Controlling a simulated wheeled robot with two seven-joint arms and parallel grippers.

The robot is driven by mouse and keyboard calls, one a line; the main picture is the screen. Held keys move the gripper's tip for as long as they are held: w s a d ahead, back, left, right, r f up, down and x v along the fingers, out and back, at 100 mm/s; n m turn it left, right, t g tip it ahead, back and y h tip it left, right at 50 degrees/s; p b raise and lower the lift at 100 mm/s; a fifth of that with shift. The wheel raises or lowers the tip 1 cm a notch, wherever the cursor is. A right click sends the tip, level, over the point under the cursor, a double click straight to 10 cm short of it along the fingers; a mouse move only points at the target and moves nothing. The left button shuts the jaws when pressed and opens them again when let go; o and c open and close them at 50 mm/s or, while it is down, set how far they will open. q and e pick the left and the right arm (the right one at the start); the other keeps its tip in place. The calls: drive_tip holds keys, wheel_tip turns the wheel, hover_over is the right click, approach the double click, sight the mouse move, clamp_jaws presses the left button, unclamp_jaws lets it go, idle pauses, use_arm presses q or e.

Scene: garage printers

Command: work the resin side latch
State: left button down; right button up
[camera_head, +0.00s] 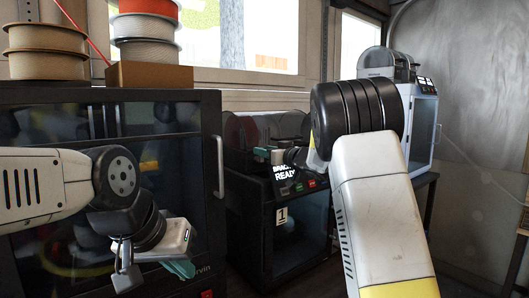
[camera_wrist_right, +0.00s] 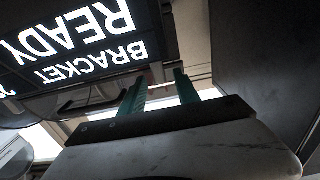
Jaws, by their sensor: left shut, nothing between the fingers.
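My right gripper (camera_head: 262,153) is small in the head view, beside the lit "BRACKET READY" screen (camera_head: 287,174) of the middle black printer (camera_head: 254,215). In the right wrist view its two green fingers (camera_wrist_right: 160,88) stand apart, with nothing seen between them. The same screen (camera_wrist_right: 75,40) fills the upper left there, upside down. My left gripper (camera_head: 180,268) is shut and empty, low in front of the left black printer (camera_head: 60,115). I cannot make out a resin side latch for certain. My right arm hides part of the area right of the middle printer.
The left printer has a vertical door handle (camera_head: 219,165). A white and blue machine (camera_head: 421,125) with a side handle stands at the back right. Filament spools (camera_head: 47,50) and a cardboard box (camera_head: 149,75) sit on top of the left printer. Open floor shows at the lower right.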

drive_tip(key=shift+w, duration=0.1)
clamp_jaws()
drive_tip(key=shift+a, duration=0.15)
drive_tip(key=n, duration=0.3)
drive_tip(key=s+a+n, duration=0.1)
drive_tip(key=shift+f+n, duration=0.2)
drive_tip(key=shift+n, duration=0.2)
drive_tip(key=n, duration=0.2)
drive_tip(key=a+n, duration=0.1)
drive_tip(key=shift+s+f+n, duration=0.3)
drive_tip(key=shift+f, duration=0.05)
drive_tip(key=n, duration=0.2)
drive_tip(key=shift+s+a+f+n, duration=0.2)
drive_tip(key=shift+a+f+n, duration=0.1)
drive_tip(key=shift+f, duration=0.1)
drive_tip(key=shift+s+a+f+n, duration=0.1)
drive_tip(key=shift+f+n, duration=0.25)
drive_tip(key=shift+n, duration=0.8)
drive_tip(key=shift+s+a+f+n, duration=0.1)
drive_tip(key=shift+f+n, duration=0.25)
drive_tip(key=shift+n, duration=0.8)
